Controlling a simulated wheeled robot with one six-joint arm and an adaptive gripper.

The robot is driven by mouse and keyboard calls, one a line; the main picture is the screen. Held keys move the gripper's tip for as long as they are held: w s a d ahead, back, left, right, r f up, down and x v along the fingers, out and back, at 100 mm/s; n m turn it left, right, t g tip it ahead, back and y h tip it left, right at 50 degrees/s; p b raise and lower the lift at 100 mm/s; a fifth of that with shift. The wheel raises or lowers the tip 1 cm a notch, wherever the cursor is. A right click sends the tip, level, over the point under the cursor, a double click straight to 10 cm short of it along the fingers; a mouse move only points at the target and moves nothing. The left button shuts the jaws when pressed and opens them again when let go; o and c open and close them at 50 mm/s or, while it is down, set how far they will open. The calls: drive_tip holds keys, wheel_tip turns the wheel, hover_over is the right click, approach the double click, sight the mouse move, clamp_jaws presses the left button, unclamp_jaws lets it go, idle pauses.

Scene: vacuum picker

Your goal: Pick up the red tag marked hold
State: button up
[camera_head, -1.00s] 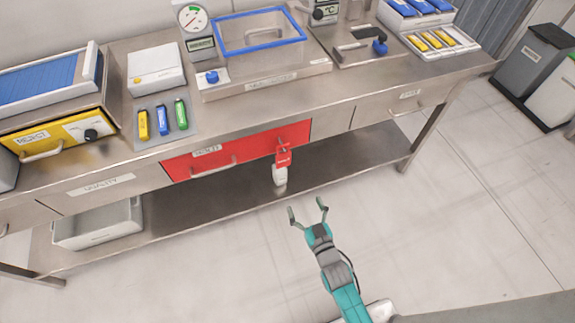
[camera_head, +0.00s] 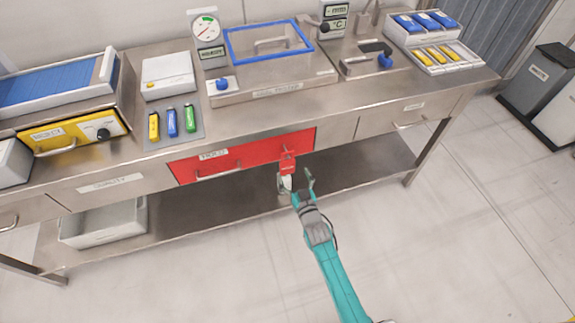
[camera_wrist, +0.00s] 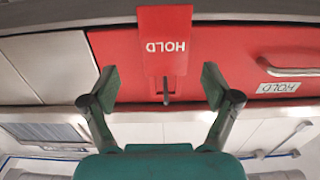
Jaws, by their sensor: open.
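The red tag (camera_head: 288,165) hangs at the right end of the red drawer (camera_head: 240,158) front. In the wrist view the tag (camera_wrist: 164,42) reads HOLD upside down and hangs in front of a dark peg on the drawer face. My gripper (camera_head: 297,185) is open just below and in front of the tag in the head view. In the wrist view its two fingers (camera_wrist: 160,88) stand on either side of the tag's peg end, apart from the tag. A white piece below the tag is partly hidden by my gripper in the head view.
The steel bench (camera_head: 330,115) carries a blue-rimmed clear box (camera_head: 268,42), a gauge (camera_head: 206,28) and several colored pens on a small tray. A lower shelf (camera_head: 220,215) runs underneath, with a white bin (camera_head: 105,228) at left. The floor in front is clear.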

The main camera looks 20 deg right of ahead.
sight(288, 166)
drive_tip(key=shift+w+a, duration=0.15)
drive_tip(key=shift+w, duration=1.15)
drive_tip(key=shift+w+a, duration=0.15)
drive_tip(key=shift+w, duration=1.15)
drive_tip(key=c, duration=1.1)
